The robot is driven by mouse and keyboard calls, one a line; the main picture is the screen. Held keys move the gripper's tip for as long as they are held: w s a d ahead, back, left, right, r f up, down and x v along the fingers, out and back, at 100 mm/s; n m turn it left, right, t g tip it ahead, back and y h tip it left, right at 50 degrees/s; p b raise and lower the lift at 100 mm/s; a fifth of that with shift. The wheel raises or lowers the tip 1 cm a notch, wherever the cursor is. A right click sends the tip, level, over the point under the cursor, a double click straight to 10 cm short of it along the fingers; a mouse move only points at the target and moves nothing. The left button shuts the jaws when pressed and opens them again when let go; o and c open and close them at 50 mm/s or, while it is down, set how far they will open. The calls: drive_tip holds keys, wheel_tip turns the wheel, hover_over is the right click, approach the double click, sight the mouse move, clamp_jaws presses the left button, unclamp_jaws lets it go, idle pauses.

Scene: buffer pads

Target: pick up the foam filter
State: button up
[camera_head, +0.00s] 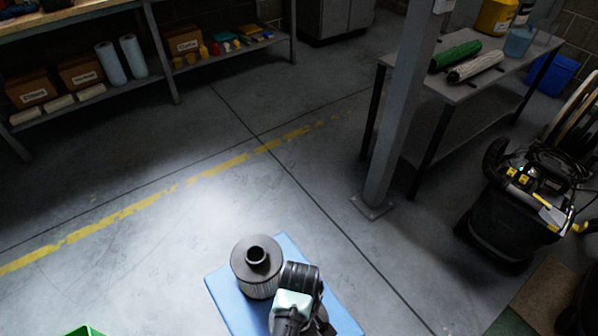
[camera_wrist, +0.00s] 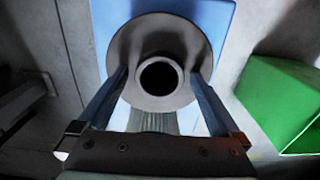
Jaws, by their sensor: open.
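The foam filter (camera_head: 243,267) is a dark grey upright cylinder with a ribbed side and a round top with a raised collar around a central hole. It stands on a blue pad (camera_head: 222,296). In the wrist view I look down on the filter's round grey top (camera_wrist: 127,48), with part of its ribbed side showing below. My gripper (camera_wrist: 158,76) is open, one finger on each side of the filter. I cannot tell whether the fingers touch it. In the head view my arm stands just right of the filter and hides the fingers.
A green container (camera_wrist: 262,82) is right of the pad in the wrist view; its edge shows in the head view (camera_head: 84,331). A grey post (camera_head: 385,150), a table (camera_head: 480,92) and a black machine (camera_head: 510,215) stand right. Open floor lies beyond the pad.

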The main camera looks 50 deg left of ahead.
clamp_jaws()
idle(0.5)
drive_tip(key=shift+r, duration=0.1)
